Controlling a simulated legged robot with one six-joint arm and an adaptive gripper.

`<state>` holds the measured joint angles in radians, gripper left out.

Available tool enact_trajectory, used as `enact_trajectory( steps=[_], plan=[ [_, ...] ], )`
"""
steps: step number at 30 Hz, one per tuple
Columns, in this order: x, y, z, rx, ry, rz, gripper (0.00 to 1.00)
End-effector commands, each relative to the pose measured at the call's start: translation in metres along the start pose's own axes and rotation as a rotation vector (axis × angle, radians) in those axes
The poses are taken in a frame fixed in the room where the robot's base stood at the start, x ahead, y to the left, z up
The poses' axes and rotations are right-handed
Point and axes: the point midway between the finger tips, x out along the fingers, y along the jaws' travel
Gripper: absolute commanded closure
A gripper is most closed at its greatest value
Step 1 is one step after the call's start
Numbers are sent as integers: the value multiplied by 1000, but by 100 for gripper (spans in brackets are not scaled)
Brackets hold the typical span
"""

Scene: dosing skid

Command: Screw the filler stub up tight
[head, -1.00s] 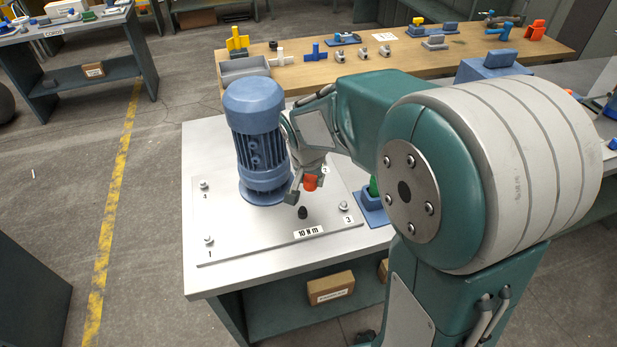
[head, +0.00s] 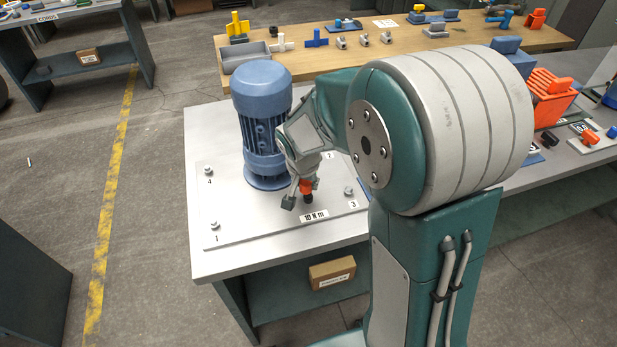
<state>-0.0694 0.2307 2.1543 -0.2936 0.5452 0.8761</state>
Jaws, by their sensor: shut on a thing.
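My gripper (head: 299,190) is low over the metal plate (head: 240,222), in front of the blue motor. It is shut on a small orange-red piece, likely the filler stub (head: 305,186). Directly below is a short black post (head: 308,198) standing on the plate. The orange piece appears to be right at the post's top; whether it is seated or threaded cannot be told at this size. The gripper's far finger is partly hidden.
The ribbed blue motor (head: 262,125) stands upright close behind and left of my gripper. Numbered bolts, including one at 3 (head: 349,191), stand on the plate. A "10 N m" label (head: 314,215) lies just in front.

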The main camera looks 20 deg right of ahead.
Motion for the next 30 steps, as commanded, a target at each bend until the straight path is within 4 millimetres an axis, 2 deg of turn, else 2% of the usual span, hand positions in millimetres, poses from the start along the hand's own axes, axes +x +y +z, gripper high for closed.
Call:
enact_trajectory(
  steps=[30],
  plan=[
    [0, 0, 1, 0, 1, 1, 89]
  ],
)
